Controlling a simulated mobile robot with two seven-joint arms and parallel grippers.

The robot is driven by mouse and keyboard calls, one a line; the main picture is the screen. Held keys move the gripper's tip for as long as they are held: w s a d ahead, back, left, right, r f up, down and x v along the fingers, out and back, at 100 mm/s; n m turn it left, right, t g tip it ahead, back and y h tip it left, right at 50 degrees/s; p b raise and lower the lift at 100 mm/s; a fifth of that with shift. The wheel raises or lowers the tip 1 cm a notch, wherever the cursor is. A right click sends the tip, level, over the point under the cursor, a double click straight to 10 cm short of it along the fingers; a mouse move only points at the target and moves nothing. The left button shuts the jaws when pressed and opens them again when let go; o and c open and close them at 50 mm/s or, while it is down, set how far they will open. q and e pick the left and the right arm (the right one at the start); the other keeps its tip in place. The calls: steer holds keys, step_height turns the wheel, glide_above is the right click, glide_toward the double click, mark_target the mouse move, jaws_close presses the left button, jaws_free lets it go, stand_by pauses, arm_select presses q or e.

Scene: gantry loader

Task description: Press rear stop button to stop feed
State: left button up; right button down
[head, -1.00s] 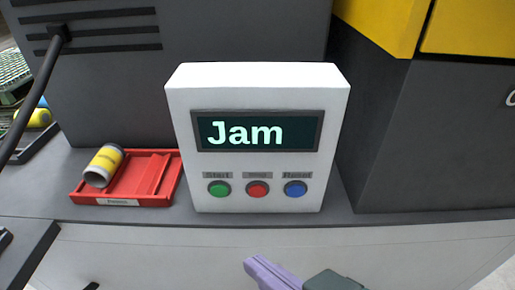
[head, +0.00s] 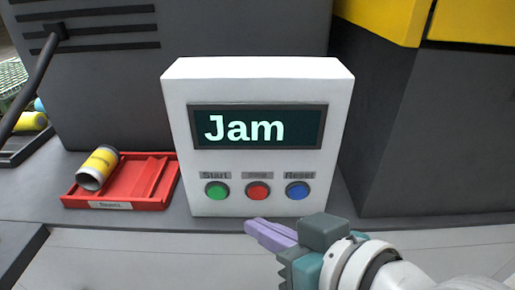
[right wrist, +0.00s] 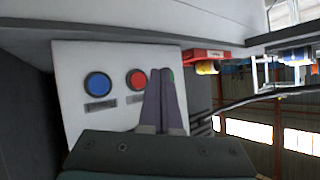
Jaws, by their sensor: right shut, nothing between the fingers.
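The white control box (head: 257,70) stands on the grey ledge, and its screen (head: 256,127) reads "Jam". Below the screen are a green Start button (head: 217,190), a red button (head: 258,191) with a blurred label, and a blue Reset button (head: 298,190). My right gripper (head: 250,226) is shut and empty, its lilac fingers below and in front of the red button, apart from it in the head view. In the right wrist view the fingertips (right wrist: 162,72) overlap the red button's edge (right wrist: 135,78) and hide most of the green one. My left gripper is out of view.
A red tray (head: 150,190) holding a yellow and grey cylinder (head: 98,168) sits left of the box. A dark cabinet (head: 440,140) with a yellow upper part stands close on the right.

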mark_target(258, 192)
steer(key=shift+w+b, duration=0.3)
steer(key=shift+w, duration=1.1)
steer(key=shift+w, duration=0.1)
stand_by(0.9)
steer(key=shift+w, duration=0.35)
steer(key=shift+w, duration=0.35)
stand_by(0.6)
steer(key=shift+s, duration=0.1)
steer(key=shift+s+p, duration=0.35)
steer(key=shift+s, duration=0.35)
